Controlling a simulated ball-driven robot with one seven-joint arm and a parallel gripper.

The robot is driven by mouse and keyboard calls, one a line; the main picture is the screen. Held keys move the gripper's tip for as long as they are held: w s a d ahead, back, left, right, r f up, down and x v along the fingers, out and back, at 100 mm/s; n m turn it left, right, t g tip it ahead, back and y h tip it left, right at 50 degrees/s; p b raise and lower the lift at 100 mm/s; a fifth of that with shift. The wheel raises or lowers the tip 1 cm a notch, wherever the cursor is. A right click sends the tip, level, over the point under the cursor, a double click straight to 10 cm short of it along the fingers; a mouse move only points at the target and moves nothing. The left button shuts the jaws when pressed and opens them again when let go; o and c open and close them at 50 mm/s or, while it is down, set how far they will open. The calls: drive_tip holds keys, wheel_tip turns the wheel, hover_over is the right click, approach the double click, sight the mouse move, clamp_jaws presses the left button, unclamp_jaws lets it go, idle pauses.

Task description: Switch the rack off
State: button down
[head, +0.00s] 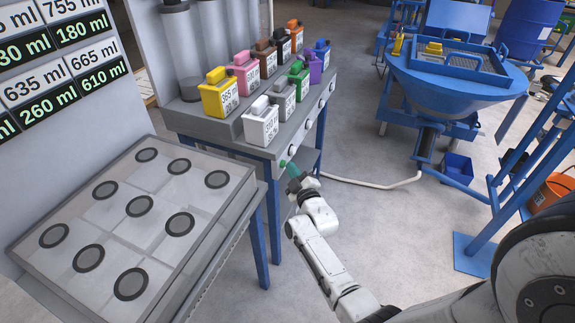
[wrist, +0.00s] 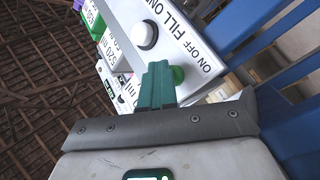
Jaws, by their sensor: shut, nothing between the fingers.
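The rack (head: 222,128) is a grey bench on blue legs with colored canisters on top. Its front edge carries a row of round white buttons (head: 308,124) and a green button (head: 283,163) at the near end. In the wrist view the green button (wrist: 179,75) sits beside the "ON OFF" lettering, partly hidden by my fingers. A white button (wrist: 144,35) sits farther along the panel. My gripper (head: 291,169) has green fingers, shut and empty, right at the green button. The fingers also show in the wrist view (wrist: 157,70). I cannot tell whether they touch the button.
A tray table with round dark-rimmed pads (head: 130,207) stands at the left, near the rack. A blue mixer hopper (head: 455,85) stands at the back right. A pale hose (head: 375,185) lies on the floor. The floor between rack and hopper is mostly clear.

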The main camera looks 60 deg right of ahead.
idle(0.4)
drive_tip(key=shift+s+r, duration=0.1)
drive_tip(key=shift+s, duration=0.15)
drive_tip(key=shift+s+b, duration=0.1)
drive_tip(key=shift+b, duration=0.2)
drive_tip(key=shift+s+d+b, duration=0.2)
drive_tip(key=shift+s+b, duration=0.15)
drive_tip(key=shift+s, duration=2.6)
